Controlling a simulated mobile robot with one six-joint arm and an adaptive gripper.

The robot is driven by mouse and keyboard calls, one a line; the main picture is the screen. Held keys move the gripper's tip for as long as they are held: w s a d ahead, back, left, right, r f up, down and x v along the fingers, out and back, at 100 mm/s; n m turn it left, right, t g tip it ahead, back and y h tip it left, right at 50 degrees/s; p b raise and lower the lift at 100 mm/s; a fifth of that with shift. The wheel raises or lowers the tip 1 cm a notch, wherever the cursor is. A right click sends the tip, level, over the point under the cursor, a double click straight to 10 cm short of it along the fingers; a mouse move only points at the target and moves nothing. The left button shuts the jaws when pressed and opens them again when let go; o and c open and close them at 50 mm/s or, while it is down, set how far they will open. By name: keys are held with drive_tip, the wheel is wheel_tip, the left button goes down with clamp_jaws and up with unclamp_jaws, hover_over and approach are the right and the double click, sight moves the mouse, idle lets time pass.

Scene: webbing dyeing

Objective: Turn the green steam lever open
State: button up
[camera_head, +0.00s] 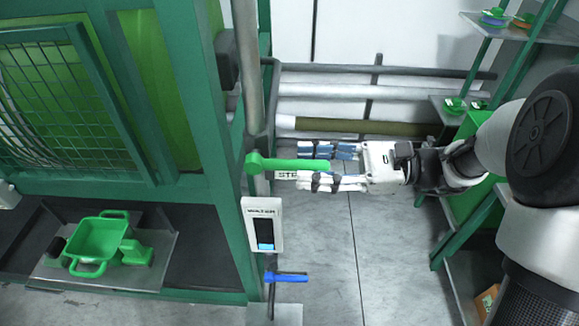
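The green steam lever (284,164) sticks out to the right from a round hub on the vertical pipe, roughly level in the picture. A label that begins "STE" (287,175) shows just below it, partly hidden. My gripper (311,166) reaches in from the right with its fingers spread. One finger is above the lever's free end in the picture and the other below it. Gaps seem to show between the lever and both fingers; whether either touches cannot be told.
A white panel with a small screen (263,225) hangs below the lever. A blue lever (287,277) sits lower down. Horizontal pipes (350,91) run behind. The green machine frame (215,215) stands left, with a green tub (95,239) on a shelf. Shelving stands right. Floor between is clear.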

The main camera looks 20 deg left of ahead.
sight(289, 165)
drive_tip(key=shift+x, duration=2.15)
drive_tip(key=shift+c, duration=0.2)
clamp_jaws()
